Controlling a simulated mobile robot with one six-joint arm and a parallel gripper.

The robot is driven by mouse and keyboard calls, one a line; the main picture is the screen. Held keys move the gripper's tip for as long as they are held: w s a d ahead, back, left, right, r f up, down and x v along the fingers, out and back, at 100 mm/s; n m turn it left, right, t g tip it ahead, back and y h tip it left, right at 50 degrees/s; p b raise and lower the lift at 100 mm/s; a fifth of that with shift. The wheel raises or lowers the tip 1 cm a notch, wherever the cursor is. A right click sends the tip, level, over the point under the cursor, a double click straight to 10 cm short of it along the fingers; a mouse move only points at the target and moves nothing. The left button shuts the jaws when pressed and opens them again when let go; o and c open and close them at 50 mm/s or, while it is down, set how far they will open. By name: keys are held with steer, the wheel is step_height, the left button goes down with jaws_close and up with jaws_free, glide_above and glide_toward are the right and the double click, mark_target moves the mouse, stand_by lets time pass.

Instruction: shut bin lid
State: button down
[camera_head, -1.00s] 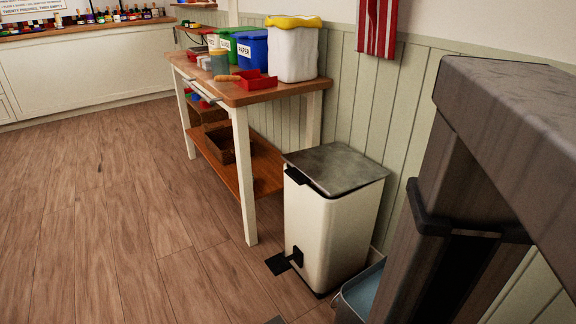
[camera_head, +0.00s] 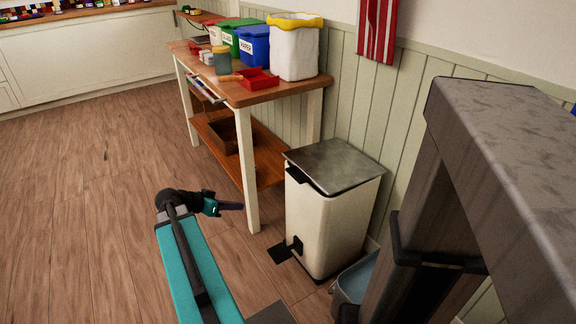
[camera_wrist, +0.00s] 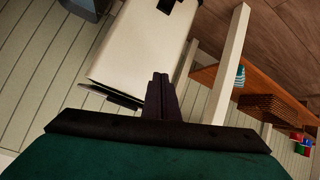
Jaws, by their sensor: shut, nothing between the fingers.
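The cream pedal bin (camera_head: 325,225) stands on the floor against the panelled wall, right of the workbench. Its grey metal lid (camera_head: 338,163) lies almost level over the top, with a dark gap under its front edge, so it looks slightly raised. In the wrist view the bin body (camera_wrist: 140,45) appears turned over, with the lid's dark edge (camera_wrist: 113,94) partly behind my fingers. My gripper (camera_head: 238,207) is shut and empty, left of the bin in the head view, near the bench leg. Its fingertips (camera_wrist: 160,78) overlap the bin's edge in the wrist view; contact cannot be told.
The wooden workbench (camera_head: 262,95) holds colored tubs, a white bin and a red tray (camera_head: 258,79). Its front leg (camera_head: 247,170) stands close to my gripper. A blue-grey container (camera_head: 352,283) sits right of the bin. Open floor (camera_head: 80,200) lies to the left.

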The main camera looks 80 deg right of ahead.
steer(key=s+d+r+m+g+p, duration=0.1)
steer(key=s+d+r+m, duration=0.1)
steer(key=s+r, duration=0.3)
steer(key=s+d+r+m+g+h+p, duration=0.1)
steer(key=s+d+r, duration=0.3)
steer(key=r, duration=0.6)
steer(key=shift+s+d+m+g, duration=0.4)
steer(key=shift+s+m+g, duration=0.1)
steer(key=shift+m+g, duration=0.25)
steer(key=shift+d, duration=0.1)
steer(key=s+d+f+b, duration=0.2)
steer(key=s+d+f, duration=0.4)
steer(key=f, duration=0.1)
steer(key=shift+s, duration=0.3)
steer(key=shift+f, duration=0.1)
step_height(320, 180, down, 2)
steer(key=shift+w+a+f+b, duration=0.1)
steer(key=shift+f+b, duration=0.15)
steer(key=shift+b, duration=1)
